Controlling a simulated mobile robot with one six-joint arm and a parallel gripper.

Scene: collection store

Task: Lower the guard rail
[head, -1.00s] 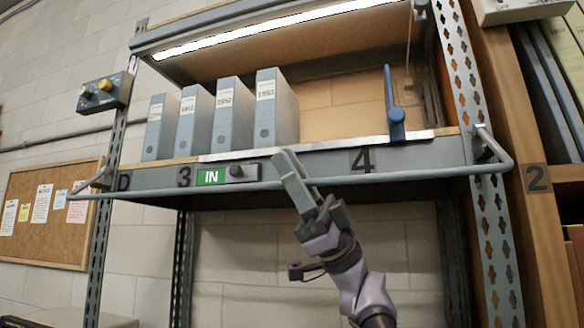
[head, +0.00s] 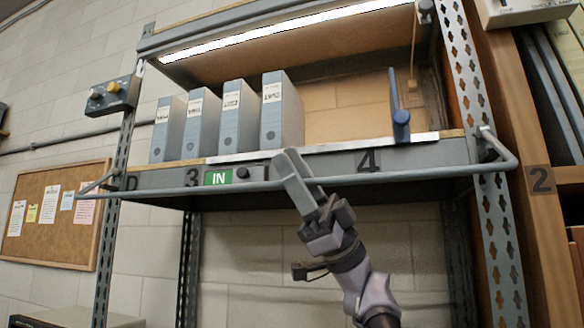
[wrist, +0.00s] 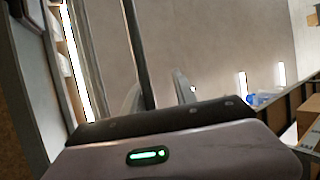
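The guard rail (head: 430,178) is a grey bar running across the front of the shelf, held by a bent arm at each end. It crosses just in front of the lower part of the shelf's labelled front edge (head: 320,165). My gripper (head: 303,185) is at the rail near its middle, with its pale fingers pointing up and crossing it. In the wrist view, the dark bar of the rail (wrist: 135,45) runs between the two spread fingers, nearer the left one. My gripper looks open around the rail; contact is hard to tell.
Several grey-blue binders (head: 236,118) stand on the shelf's left part. A blue upright piece (head: 400,115) stands at the right. A green IN sign (head: 218,177) and a control box (head: 112,96) are on the rack. A wooden upright (head: 540,190) borders the right.

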